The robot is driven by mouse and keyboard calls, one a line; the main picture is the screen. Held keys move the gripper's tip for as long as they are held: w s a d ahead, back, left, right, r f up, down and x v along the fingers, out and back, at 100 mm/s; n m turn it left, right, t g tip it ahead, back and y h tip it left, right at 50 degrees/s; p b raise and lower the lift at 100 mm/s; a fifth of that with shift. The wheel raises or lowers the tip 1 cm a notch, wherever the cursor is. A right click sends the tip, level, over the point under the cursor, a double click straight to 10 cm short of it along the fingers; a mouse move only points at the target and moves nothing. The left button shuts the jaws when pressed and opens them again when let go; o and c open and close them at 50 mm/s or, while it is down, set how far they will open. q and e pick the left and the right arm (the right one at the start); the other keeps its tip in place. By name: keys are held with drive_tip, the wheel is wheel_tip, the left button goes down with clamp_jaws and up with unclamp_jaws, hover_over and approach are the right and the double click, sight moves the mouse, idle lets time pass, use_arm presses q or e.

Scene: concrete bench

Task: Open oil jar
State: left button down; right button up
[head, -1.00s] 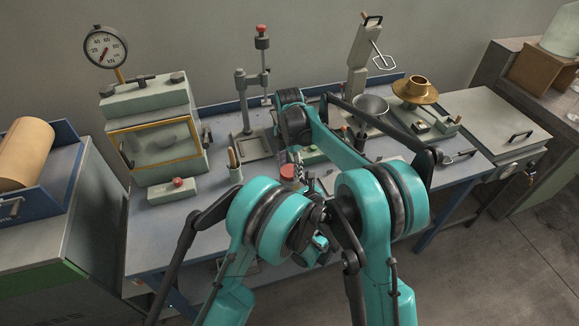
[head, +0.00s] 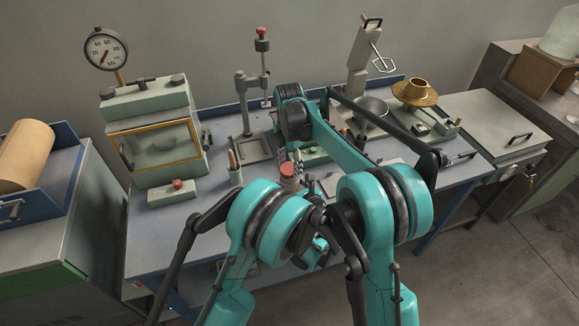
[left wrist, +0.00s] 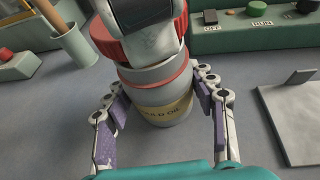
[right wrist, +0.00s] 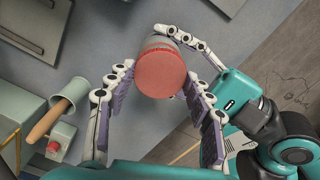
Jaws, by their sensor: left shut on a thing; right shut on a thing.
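The oil jar (left wrist: 165,112) stands upright on the bench, grey with a yellow label and a red band at its shoulder. My left gripper (left wrist: 160,80) is shut around its body, one finger on each side. The red lid (right wrist: 160,72) is seen from above in the right wrist view, between the fingers of my right gripper (right wrist: 158,80), which is shut on it. In the left wrist view the lid (left wrist: 108,42) is partly covered by the right gripper. A grey part shows between lid and band; I cannot tell whether the lid is free. In the head view the lid (head: 288,169) shows small.
A grey pot with a wooden-handled tool (left wrist: 72,40) stands left of the jar. A control box with buttons (left wrist: 255,22) is behind right, and a grey plate (left wrist: 292,115) lies to the right. A red-button box (head: 174,189) sits further left.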

sight(289, 168)
drive_tip(key=shift+r, duration=0.1)
drive_tip(key=shift+r, duration=2.05)
use_arm(q)
drive_tip(key=shift+c, duration=2.3)
unclamp_jaws()
drive_tip(key=shift+s, duration=0.1)
